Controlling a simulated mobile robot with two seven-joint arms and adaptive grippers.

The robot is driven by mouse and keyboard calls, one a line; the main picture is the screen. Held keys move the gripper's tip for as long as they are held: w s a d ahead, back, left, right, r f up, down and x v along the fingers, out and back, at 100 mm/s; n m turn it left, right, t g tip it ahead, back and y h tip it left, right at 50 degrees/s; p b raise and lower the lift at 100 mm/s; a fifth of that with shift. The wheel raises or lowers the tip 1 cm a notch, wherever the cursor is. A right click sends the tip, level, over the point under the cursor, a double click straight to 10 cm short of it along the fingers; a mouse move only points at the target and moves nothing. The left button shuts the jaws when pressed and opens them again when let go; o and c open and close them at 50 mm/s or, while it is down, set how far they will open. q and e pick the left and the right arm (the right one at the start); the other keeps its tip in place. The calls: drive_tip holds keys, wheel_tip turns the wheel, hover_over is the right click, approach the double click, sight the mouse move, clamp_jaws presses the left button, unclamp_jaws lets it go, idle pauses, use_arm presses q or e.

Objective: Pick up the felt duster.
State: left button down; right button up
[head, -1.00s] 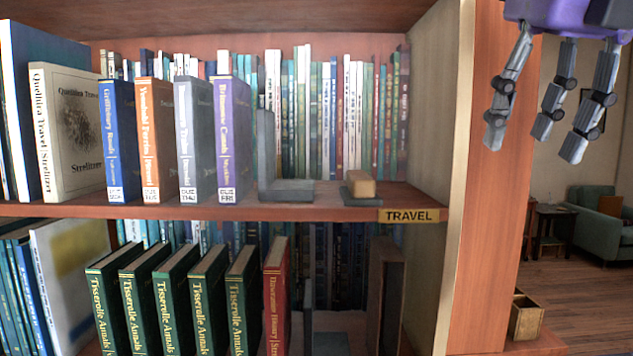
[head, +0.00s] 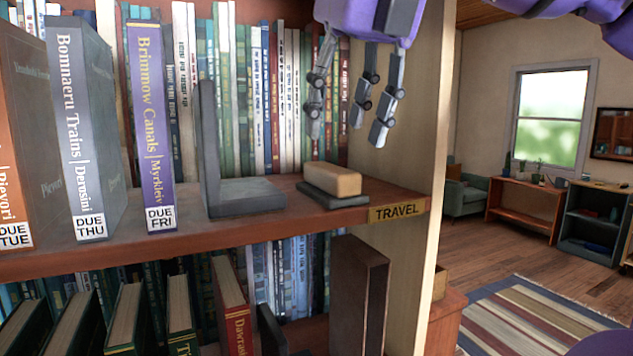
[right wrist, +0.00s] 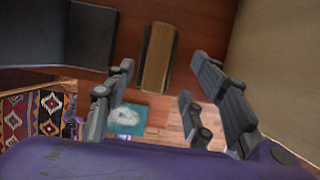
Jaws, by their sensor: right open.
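The felt duster (head: 333,181) has a tan wooden block on top and a dark grey felt base. It lies flat on the upper shelf near its right end, just behind the TRAVEL label. My right gripper (head: 346,122) is open and empty, with its fingers pointing down above the duster and apart from it. In the right wrist view, the duster (right wrist: 158,57) shows between the finger tips of my right gripper (right wrist: 160,80), with its far part beyond them. My left gripper is not in view.
A grey metal bookend (head: 250,197) stands left of the duster. Upright books with due labels, such as Brimmow Canals (head: 150,120), stand further left. A row of books lines the shelf's back. The pale side panel (head: 398,130) closes the shelf on the right.

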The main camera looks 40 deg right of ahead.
sight(331, 167)
drive_tip(key=x, duration=0.5)
drive_tip(key=shift+w+a+f+p, duration=0.1)
drive_tip(key=shift+a+f+p, duration=0.05)
drive_tip(key=shift+f+p, duration=0.2)
drive_tip(key=shift+f, duration=0.25)
drive_tip(key=shift+f, duration=0.25)
drive_tip(key=shift+w, duration=0.1)
drive_tip(key=c, duration=1)
drive_tip(key=shift+c, duration=0.2)
